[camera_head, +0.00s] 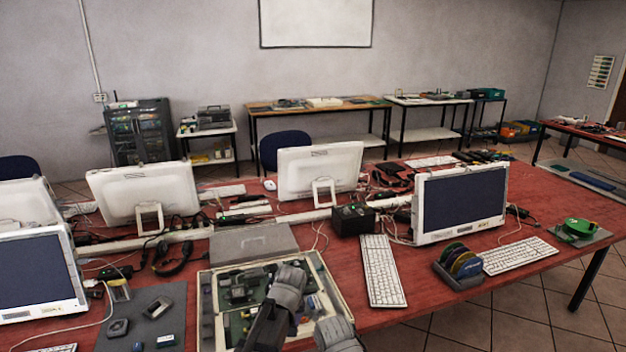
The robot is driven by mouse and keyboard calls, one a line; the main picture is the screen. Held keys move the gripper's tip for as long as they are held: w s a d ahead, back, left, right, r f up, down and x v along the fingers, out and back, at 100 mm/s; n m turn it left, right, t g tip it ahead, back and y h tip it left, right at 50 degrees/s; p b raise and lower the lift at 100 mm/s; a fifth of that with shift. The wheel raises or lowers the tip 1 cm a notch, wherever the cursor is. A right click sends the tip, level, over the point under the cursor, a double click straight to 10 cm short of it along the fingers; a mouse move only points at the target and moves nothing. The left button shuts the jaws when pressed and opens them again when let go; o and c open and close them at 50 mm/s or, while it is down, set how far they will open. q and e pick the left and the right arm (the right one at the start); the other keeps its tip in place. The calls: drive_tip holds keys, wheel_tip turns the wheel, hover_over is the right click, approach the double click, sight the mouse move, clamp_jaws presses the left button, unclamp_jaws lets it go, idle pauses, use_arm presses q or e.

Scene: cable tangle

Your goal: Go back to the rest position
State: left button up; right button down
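Grey and black parts of my own arm (287,288) show at the bottom middle, over the open case (207,310) on the red table (470,285). They look like the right arm, but I cannot be sure. A black part reaches down and left from the grey joint. No fingertips can be made out, so whether that gripper is open or shut is hidden. No held object can be seen. My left gripper is not in view.
Monitors (465,200), keyboards (382,270), a black box (352,219), a cable-spool holder (459,266) and a green reel (578,230) crowd the table. Loose cables (175,260) lie left of the grey case lid (252,242). A dark mat (145,315) with small parts lies at left.

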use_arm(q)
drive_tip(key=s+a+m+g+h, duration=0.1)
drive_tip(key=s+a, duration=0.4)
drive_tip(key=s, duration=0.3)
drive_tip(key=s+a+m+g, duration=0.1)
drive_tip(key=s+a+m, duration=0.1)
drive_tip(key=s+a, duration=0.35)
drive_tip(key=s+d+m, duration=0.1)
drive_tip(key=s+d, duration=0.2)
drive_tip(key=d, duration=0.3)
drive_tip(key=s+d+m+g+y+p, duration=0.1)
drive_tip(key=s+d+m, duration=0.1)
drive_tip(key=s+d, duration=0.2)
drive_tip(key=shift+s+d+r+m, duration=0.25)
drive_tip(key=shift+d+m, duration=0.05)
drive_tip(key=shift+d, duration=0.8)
